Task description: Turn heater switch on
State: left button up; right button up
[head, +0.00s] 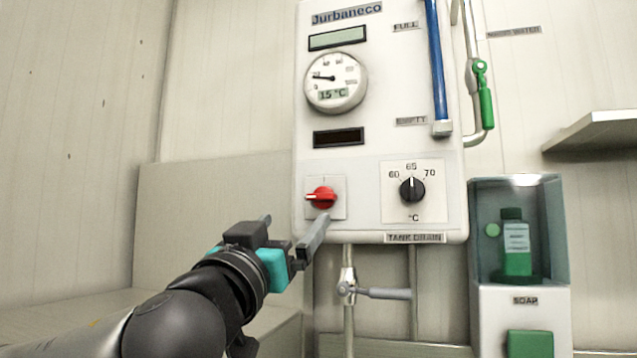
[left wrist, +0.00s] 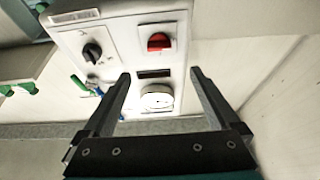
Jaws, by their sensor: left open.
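The red heater switch (head: 321,197) is a rotary knob on a pale square plate at the lower left of the white boiler panel (head: 392,70). Its white mark points left in the head view. In the left wrist view the red switch (left wrist: 158,41) lies beyond the fingertips, roughly between them. My left gripper (head: 292,222) is open and empty, just below and to the left of the switch, and seems apart from it. Its two fingers also show in the left wrist view (left wrist: 160,74). My right gripper is not in view.
A black temperature dial (head: 412,190) sits right of the switch. A round gauge (head: 336,82) reading 15 °C is above. A drain valve handle (head: 385,293) juts out below the panel. A soap dispenser (head: 518,230) and a shelf (head: 597,131) are at right.

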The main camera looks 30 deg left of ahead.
aim_at(319, 196)
pick_arm(q)
jog(key=p+x, duration=0.7)
jog(key=x, duration=0.4)
jog(key=shift+w+r+p, duration=0.2)
jog(key=shift+r+p, duration=0.05)
jog(key=shift+p, duration=0.15)
jog(key=shift+x, duration=0.9)
jog(key=shift+f, duration=0.15)
jog(key=shift+c, duration=0.2)
jog(key=c, duration=1.3)
